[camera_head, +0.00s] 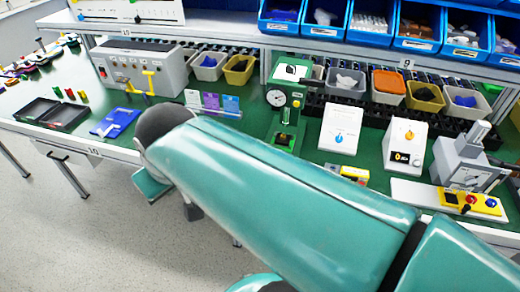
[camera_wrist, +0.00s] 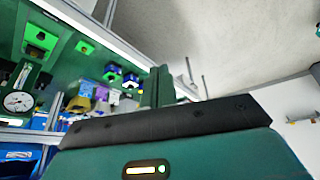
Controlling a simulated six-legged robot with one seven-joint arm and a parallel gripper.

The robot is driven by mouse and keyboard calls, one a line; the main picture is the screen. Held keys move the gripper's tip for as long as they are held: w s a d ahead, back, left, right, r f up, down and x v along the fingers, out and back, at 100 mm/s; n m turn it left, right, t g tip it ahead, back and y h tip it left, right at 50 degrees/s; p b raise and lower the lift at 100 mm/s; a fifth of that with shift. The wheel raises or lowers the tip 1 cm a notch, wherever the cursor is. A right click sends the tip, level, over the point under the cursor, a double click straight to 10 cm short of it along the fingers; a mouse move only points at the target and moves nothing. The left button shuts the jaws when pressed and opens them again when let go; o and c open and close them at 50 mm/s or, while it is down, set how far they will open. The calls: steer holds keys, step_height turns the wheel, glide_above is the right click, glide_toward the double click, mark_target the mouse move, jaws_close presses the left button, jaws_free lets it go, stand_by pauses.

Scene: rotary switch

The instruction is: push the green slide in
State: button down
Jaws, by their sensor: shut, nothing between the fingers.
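A green stand with a round dial gauge (camera_head: 276,98) stands on the bench in the middle of the head view. The gauge also shows at the left of the wrist view (camera_wrist: 18,101). I cannot make out for certain which part is the green slide; it may be hidden or too small. My gripper (camera_wrist: 156,86) shows in the wrist view as a dark green upright beyond the black wrist edge. It is shut and empty, apart from the bench things. In the head view my arm crosses the front of the bench and hides part of it.
White boxes with a blue knob (camera_head: 340,138) and an orange knob (camera_head: 409,135) stand right of the gauge. A grey box with yellow levers (camera_head: 140,72) and an open black case (camera_head: 52,113) are at left. Blue bins (camera_head: 372,22) line the shelf. Open floor (camera_head: 60,220) lies at front left.

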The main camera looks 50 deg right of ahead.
steer(key=s+d+f+n+g, duration=0.2)
steer(key=d+f+n, duration=0.1)
steer(key=d+f, duration=0.9)
steer(key=s+d+f+n+g, duration=0.1)
steer(key=d+f+n+g, duration=0.15)
steer(key=d+f, duration=0.9)
steer(key=s+d+r+n+t+h, duration=0.1)
steer(key=s+d+r+t, duration=0.15)
steer(key=d, duration=0.25)
steer(key=s+d+r+t, duration=0.2)
steer(key=d+r+t, duration=0.15)
steer(key=d, duration=0.25)
steer(key=shift+t, duration=0.35)
steer(key=shift+s+a+f+x, duration=0.1)
steer(key=shift+s+x, duration=0.05)
steer(key=shift+x, duration=2.6)
steer(key=shift+s+a+f+x, duration=0.1)
steer(key=shift+x, duration=2.6)
steer(key=w+d, duration=0.2)
steer(key=d, duration=0.1)
steer(key=shift+w, duration=0.15)
steer(key=shift+d, duration=0.1)
